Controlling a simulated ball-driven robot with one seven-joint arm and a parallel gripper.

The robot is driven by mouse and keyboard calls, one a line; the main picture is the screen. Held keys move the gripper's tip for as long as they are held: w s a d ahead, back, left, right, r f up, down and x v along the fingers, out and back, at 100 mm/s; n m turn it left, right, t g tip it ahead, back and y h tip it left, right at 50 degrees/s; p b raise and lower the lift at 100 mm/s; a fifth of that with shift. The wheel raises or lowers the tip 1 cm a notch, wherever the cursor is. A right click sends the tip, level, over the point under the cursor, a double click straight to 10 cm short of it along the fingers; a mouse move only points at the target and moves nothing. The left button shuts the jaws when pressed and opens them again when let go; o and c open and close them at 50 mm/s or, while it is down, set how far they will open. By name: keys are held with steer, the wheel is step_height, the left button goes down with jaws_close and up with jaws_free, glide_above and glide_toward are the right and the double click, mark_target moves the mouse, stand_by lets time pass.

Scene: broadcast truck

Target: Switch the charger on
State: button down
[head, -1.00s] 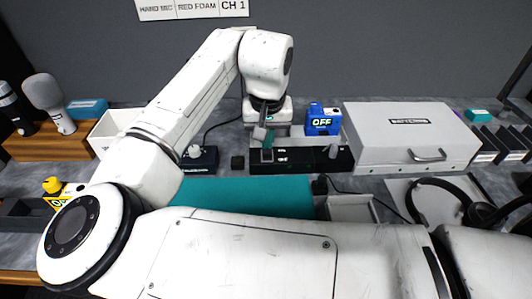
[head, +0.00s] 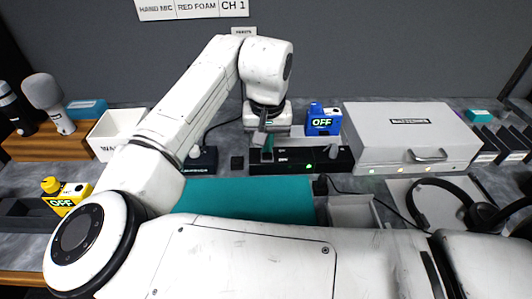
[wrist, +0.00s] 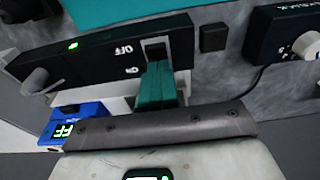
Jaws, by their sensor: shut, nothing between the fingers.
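The charger (head: 290,167) is a long black unit at the back of the bench, with a lit green light (wrist: 73,45) on its front. In the wrist view its dark rocker switch (wrist: 155,50) sits in a pale frame beside white OFF and ON lettering. My gripper (wrist: 158,68) is shut and empty, its teal fingers at the ON side of the switch; I cannot tell whether they touch it. In the head view my gripper (head: 267,148) is at the charger's left part, and the fingers hide the switch there.
A grey lever or knob (head: 333,151) stands on the charger's right part. Behind it is a blue device (head: 322,122) reading OFF. A large white case (head: 405,140) stands right, a small black box (head: 237,162) left. A teal mat (head: 250,195) lies in front.

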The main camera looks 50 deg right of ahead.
step_height(320, 180, up, 7)
steer(key=p, duration=0.7)
steer(key=shift+f, duration=0.1)
stand_by(0.6)
